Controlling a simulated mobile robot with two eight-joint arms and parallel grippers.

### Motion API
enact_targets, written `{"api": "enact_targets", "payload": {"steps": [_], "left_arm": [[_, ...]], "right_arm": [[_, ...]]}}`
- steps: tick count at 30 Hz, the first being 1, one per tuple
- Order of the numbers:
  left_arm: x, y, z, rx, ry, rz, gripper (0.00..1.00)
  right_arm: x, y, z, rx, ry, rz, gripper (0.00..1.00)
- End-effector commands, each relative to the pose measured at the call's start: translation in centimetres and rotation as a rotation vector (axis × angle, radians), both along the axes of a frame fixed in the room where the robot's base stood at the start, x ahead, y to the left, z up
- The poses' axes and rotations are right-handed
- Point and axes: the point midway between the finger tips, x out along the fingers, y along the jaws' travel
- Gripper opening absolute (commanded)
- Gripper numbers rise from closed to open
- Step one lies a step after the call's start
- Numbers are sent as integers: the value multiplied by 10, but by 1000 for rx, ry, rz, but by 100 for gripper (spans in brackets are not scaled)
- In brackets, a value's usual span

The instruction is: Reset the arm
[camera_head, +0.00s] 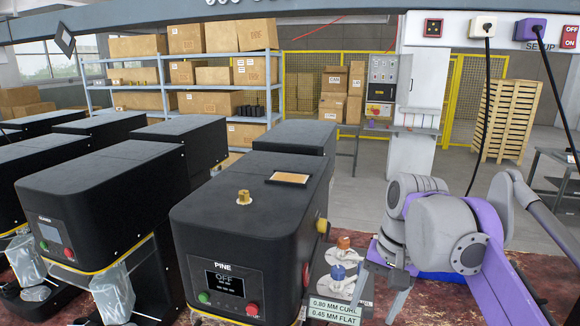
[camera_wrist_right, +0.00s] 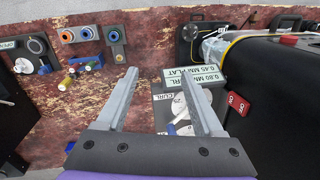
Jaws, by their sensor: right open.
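My right arm (camera_head: 440,235), purple and grey, is bent at the right of the head view, over the dark red worktop. My right gripper (camera_wrist_right: 158,76) is open, with nothing between its two grey fingers in the wrist view. In the head view its fingers (camera_head: 384,282) are beside the black PINE seamer (camera_head: 245,220), near the stand with the orange and blue knobs (camera_head: 343,258). The seamer's screen reads OFF. My left gripper is in neither view.
A label plate (camera_head: 335,310) reading 0.80 MM CURL and 0.45 MM FLAT is at the stand's foot. More black seamers (camera_head: 105,195) stand to the left. The wrist view shows an off switch (camera_wrist_right: 237,103) and small fixtures (camera_wrist_right: 85,35). A cable (camera_head: 487,110) hangs behind my arm.

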Motion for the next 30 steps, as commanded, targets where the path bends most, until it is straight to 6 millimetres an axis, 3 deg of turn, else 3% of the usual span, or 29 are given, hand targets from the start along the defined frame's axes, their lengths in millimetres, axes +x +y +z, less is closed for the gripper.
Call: {"api": "enact_targets", "payload": {"steps": [1,9,15,20,30], "left_arm": [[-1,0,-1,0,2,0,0],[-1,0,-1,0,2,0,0],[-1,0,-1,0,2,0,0],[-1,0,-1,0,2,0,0],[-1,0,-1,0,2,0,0]], "right_arm": [[-12,-2,-22,-17,-53,32,69],[-69,-16,-141,-142,-340,227,69],[-108,-23,-211,-227,-485,338,69],[-120,-25,-234,-260,-533,374,69],[-121,-25,-235,-263,-538,378,69]]}}
